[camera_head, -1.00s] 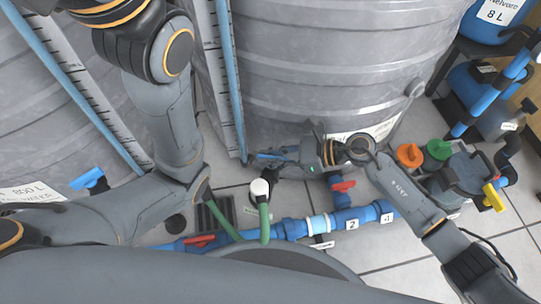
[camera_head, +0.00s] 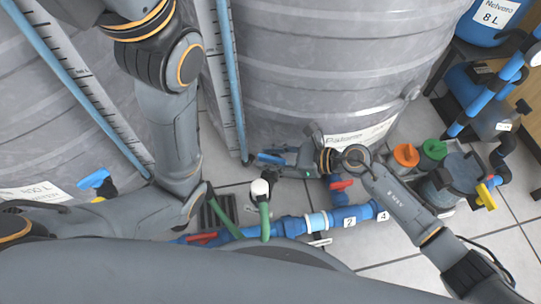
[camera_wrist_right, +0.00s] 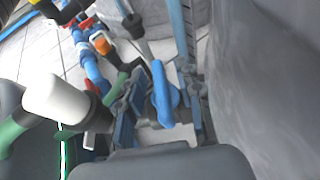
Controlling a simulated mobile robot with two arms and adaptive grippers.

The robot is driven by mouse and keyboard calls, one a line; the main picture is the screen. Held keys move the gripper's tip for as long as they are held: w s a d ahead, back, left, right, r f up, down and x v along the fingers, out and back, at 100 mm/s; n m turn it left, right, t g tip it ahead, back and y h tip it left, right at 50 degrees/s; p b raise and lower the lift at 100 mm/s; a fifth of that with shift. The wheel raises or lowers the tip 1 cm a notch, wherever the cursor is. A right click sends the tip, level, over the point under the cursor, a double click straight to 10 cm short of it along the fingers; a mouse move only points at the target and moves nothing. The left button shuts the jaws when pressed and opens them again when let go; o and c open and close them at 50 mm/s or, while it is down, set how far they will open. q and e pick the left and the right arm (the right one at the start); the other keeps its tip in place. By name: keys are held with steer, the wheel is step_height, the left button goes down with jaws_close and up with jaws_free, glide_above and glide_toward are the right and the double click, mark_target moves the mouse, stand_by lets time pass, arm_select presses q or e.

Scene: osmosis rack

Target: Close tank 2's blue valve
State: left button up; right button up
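A blue valve handle (camera_head: 270,159) is low in front of the middle grey tank (camera_head: 335,60), by the tank's blue level tube. My right gripper (camera_head: 284,162) reaches it from the right. In the right wrist view the blue handle (camera_wrist_right: 165,97) stands between the two spread fingers of the right gripper (camera_wrist_right: 160,108); contact with either finger cannot be made out. Another blue valve handle (camera_head: 94,179) is at the left tank (camera_head: 50,100). My left arm crosses the left side, but its gripper is not seen.
A blue pipe (camera_head: 300,226) with red valve handles runs along the floor below the right gripper. A white-capped fitting (camera_head: 260,188) with a green hose is close by. Orange (camera_head: 405,155) and green (camera_head: 434,149) caps are at the right.

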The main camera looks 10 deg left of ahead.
steer(key=w+v, duration=0.1)
steer(key=v, duration=1.1)
steer(key=shift+s, duration=0.45)
